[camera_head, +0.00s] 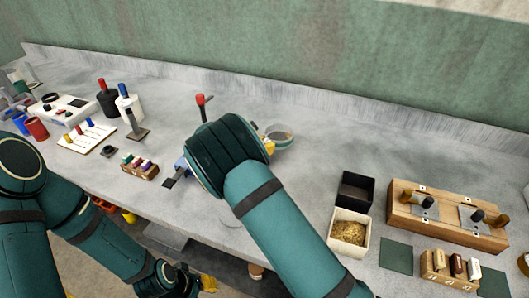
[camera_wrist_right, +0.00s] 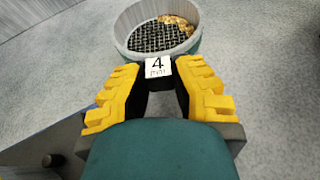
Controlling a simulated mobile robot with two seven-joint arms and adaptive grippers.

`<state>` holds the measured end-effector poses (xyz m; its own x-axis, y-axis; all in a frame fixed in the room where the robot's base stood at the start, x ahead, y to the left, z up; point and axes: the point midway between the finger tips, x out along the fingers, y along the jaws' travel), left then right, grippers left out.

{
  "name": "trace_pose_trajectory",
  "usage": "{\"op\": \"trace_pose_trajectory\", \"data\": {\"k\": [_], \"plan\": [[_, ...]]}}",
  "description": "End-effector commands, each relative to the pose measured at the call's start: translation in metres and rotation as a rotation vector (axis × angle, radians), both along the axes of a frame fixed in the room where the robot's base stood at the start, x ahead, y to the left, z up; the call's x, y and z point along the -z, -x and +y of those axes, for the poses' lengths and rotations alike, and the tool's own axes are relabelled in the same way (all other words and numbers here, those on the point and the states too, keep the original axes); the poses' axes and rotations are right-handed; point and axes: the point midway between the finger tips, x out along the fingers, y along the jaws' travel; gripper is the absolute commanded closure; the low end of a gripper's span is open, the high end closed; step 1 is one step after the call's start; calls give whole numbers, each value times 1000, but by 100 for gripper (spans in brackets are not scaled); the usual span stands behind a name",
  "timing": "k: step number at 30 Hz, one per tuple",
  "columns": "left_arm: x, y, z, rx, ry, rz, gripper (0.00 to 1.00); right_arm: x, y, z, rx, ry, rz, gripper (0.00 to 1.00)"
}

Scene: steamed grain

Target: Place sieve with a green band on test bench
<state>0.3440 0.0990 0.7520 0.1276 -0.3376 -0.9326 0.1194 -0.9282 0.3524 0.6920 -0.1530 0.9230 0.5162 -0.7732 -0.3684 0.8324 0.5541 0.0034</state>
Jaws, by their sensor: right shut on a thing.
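The sieve (camera_wrist_right: 158,30) is a round pan with a black mesh, a pale rim and a dull green band round its outside. Some brown grains lie on the mesh at its far right side. It also shows in the head view (camera_head: 280,134), beyond my right wrist. A white tag marked 4 (camera_wrist_right: 158,66) sits at its near side. My right gripper (camera_wrist_right: 160,85) has its yellow fingers shut on the sieve at this tag. I cannot tell whether the sieve touches the grey bench (camera_head: 310,125). My left gripper (camera_head: 205,283) is low at the front, mostly hidden, its fingers unclear.
A black box (camera_head: 355,188) and a white box of grain (camera_head: 348,233) stand right of my right arm. A wooden stand (camera_head: 447,215) is further right. A red-topped tool (camera_head: 202,105) stands behind my right wrist. The back middle of the bench is clear.

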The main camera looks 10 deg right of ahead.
Motion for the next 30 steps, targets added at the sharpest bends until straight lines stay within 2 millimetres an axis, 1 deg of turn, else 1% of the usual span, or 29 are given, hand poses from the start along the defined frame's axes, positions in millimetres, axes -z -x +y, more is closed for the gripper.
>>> {"op": "trace_pose_trajectory", "data": {"k": [3, 6, 13, 17, 18, 19, 20, 30], "plan": [[4, -1, 0, -1, 0, -2, 60, 19, 0, 0, -1, 2, 2, 100], [6, -1, 0, -1, 0, -3, 60, 28, 0, 0, -2, 2, 1, 100], [5, -1, 0, -1, 0, -4, 60, 28, 0, 0, -1, 1, -1, 100], [8, -2, 0, 0, -1, -4, 60, 31, 0, 0, 0, 1, -1, 100], [8, -2, 0, -2, -1, -5, 60, 32, 0, 0, 0, 1, 1, 70], [7, -2, 0, -2, -1, -5, 60, 32, 0, 0, 0, 1, 1, 60], [7, -2, 0, -2, -1, -5, 60, 32, 0, 0, 0, 0, 0, 54], [6, -2, 0, -1, 0, -4, 60, 29, 0, 0, 0, 0, 0, 54]]}}
